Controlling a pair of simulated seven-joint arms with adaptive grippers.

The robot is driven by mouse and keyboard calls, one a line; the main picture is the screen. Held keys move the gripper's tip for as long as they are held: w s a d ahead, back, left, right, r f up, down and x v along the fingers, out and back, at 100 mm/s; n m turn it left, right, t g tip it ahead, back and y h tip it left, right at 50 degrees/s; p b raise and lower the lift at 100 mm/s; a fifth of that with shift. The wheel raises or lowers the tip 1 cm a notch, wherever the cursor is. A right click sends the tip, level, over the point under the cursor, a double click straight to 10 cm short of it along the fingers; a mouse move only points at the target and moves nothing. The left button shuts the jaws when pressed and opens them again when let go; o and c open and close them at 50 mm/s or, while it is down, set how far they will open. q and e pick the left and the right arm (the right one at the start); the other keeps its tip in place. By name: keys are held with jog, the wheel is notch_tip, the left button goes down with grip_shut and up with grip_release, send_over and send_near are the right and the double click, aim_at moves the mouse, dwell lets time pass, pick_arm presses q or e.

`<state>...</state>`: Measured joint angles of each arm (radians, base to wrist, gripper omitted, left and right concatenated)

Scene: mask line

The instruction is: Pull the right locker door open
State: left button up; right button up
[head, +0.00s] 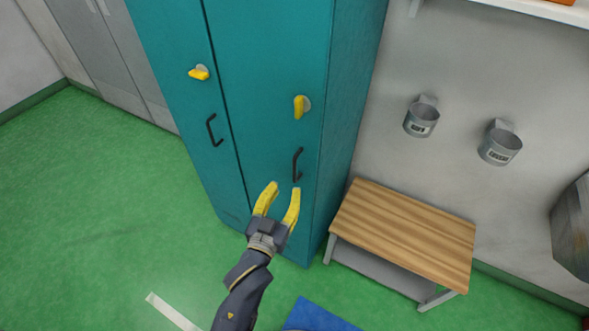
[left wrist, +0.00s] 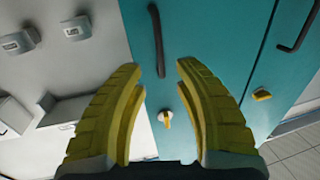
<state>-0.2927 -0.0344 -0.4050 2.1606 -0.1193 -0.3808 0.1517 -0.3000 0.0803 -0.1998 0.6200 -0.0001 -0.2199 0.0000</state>
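The teal locker has two doors, and both look shut. The right locker door (head: 265,60) has a black bar handle (head: 297,165) and a yellow knob (head: 301,106) standing upright above it. My left gripper (head: 281,188) is open and empty just below this handle, its two yellow fingers pointing up towards it. In the left wrist view the handle (left wrist: 157,38) lies in line with the gap between the open fingers (left wrist: 161,70), beyond their tips; I see no contact. The knob (left wrist: 166,117) shows between the fingers. My right gripper is in neither view.
The left locker door (head: 172,50) has its own handle (head: 213,130) and a tilted yellow knob (head: 199,72). A wooden bench (head: 405,230) stands close to the right of the locker. Two grey wall cups (head: 421,119) hang above it. Green floor (head: 90,215) is clear at left.

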aim_at(294, 171)
pick_arm(q)
jog(key=x, duration=0.8)
jog(key=shift+w, duration=0.25)
grip_shut()
